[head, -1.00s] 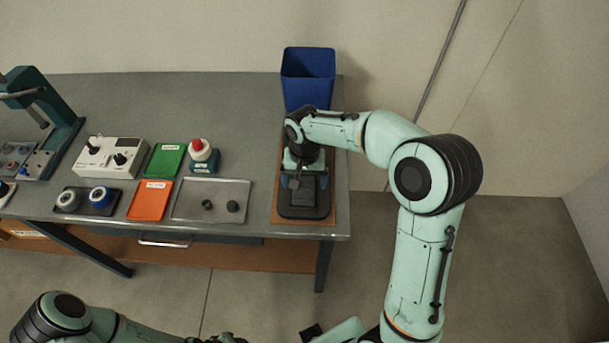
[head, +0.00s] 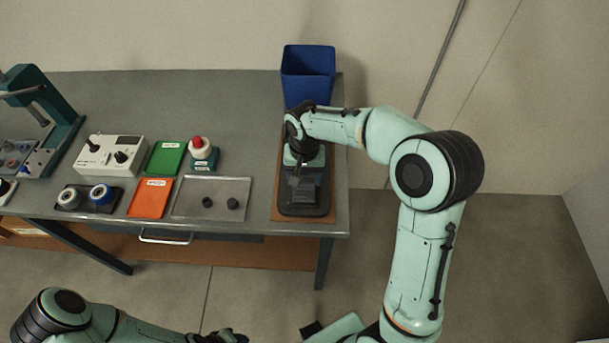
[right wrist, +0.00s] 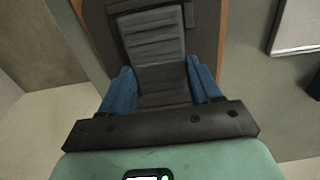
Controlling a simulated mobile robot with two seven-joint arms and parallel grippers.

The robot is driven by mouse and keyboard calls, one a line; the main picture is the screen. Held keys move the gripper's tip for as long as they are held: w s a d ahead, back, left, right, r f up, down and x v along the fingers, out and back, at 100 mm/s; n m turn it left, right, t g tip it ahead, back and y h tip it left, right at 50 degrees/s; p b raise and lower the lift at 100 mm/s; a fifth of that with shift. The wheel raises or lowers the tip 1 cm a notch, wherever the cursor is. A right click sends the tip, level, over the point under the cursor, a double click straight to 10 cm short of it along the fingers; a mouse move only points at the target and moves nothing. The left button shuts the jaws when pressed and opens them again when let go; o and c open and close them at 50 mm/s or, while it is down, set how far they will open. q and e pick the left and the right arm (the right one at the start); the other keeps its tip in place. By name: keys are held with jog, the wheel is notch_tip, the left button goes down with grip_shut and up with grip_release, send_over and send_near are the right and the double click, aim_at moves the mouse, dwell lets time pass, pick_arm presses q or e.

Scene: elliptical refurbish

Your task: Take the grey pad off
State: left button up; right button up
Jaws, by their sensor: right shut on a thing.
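The grey pad (right wrist: 158,55) is a ribbed dark-grey strip between the blue fingers of my right gripper (right wrist: 160,90) in the right wrist view. In the head view the pad (head: 302,190) shows below my right gripper (head: 303,172), over a dark pedal-shaped base (head: 304,209). My right gripper is shut on the pad. The pad looks slightly askew to the base; whether it is clear of it I cannot tell. My left gripper (head: 226,337) is at the bottom edge of the head view, partly cut off, its jaws unclear.
The base lies on a brown mat (head: 330,214) at the table's right end. A blue bin (head: 308,62) stands behind it. To the left are a metal tray (head: 238,190) with two dark knobs, a red-button box (head: 202,156), and green (head: 165,158) and orange (head: 150,198) trays.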

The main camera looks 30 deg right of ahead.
pick_arm(q)
jog(key=shift+w+r+p, duration=0.9)
jog(key=shift+w+r, duration=0.45)
pick_arm(e)
jog(key=shift+w+r, duration=0.1)
jog(key=shift+r, duration=2.1)
